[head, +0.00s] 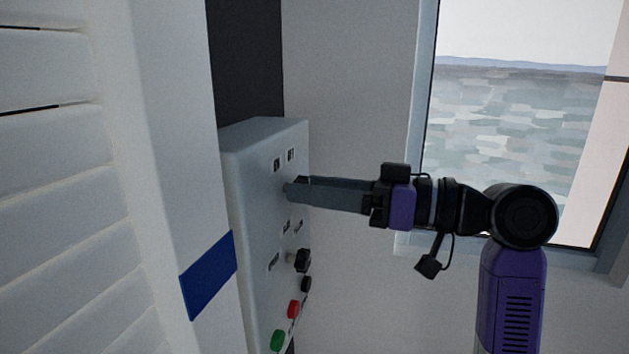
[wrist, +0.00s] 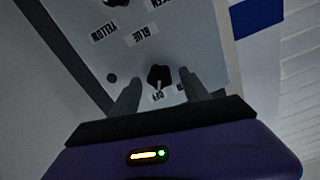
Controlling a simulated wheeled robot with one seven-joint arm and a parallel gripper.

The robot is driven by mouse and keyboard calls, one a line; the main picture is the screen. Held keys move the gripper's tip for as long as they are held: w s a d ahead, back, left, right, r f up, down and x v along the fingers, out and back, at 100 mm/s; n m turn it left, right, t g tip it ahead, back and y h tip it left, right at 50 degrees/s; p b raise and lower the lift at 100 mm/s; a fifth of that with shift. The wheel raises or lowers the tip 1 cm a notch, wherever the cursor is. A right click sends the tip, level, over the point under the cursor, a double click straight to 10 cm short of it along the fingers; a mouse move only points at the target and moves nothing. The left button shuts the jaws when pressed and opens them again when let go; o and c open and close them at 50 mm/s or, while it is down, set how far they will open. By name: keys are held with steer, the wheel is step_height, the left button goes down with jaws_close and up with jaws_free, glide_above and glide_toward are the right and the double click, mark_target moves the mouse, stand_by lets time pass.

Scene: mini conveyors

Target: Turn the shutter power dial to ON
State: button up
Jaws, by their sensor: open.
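The power dial (wrist: 159,76) is a small black knob on the grey control panel (wrist: 188,30). In the wrist view an OFF label (wrist: 158,97) and a partly covered label ending in N sit beside it, toward my gripper. Which label the dial points to is not clear. My gripper (wrist: 160,77) is open, with one finger on each side of the dial; I cannot tell whether they touch it. In the head view my gripper (head: 292,188) reaches left to the upper part of the panel (head: 253,165), and its fingers hide most of the dial.
Lower on the panel are another black knob (head: 302,260), a black button (head: 306,284), a red button (head: 293,309) and a green button (head: 277,341). A white slatted shutter (head: 55,180) stands left of the panel. A window (head: 520,130) is at the right.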

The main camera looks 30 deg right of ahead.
steer(key=shift+w+a, duration=0.15)
jaws_close()
